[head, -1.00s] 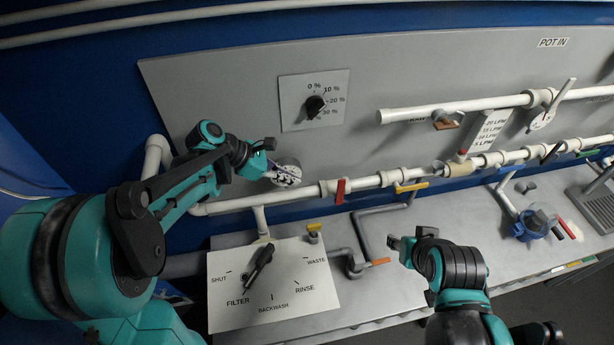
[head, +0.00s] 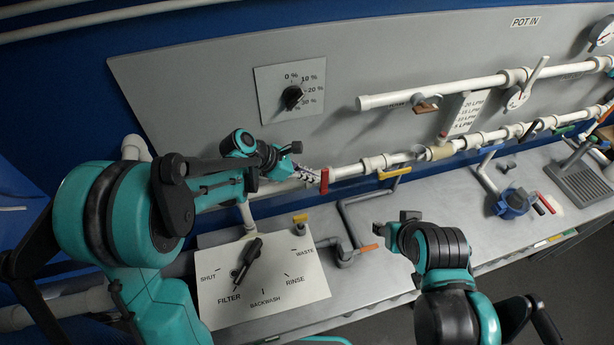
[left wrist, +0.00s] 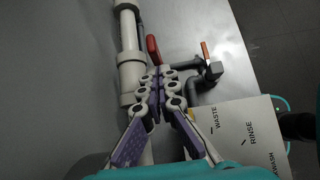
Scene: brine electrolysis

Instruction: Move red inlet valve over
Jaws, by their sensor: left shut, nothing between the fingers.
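The red inlet valve handle (head: 324,181) stands upright on the white pipe in the head view. It also shows in the left wrist view (left wrist: 153,49), just beyond my fingertips. My left gripper (head: 308,174) is shut and empty, its tips close beside the left side of the red handle. In the left wrist view my left gripper (left wrist: 162,88) has its fingers together. Whether the tips touch the handle I cannot tell. My right gripper (head: 383,232) is over the bench, away from the valve; its jaw state is unclear.
A white selector panel (head: 280,283) with a black lever (head: 247,261) lies below the left arm. An orange-handled valve (head: 368,248) and a yellow handle (head: 394,173) are nearby. A dial (head: 292,97) is on the back panel. Bench surface (head: 440,190) to the right is mostly clear.

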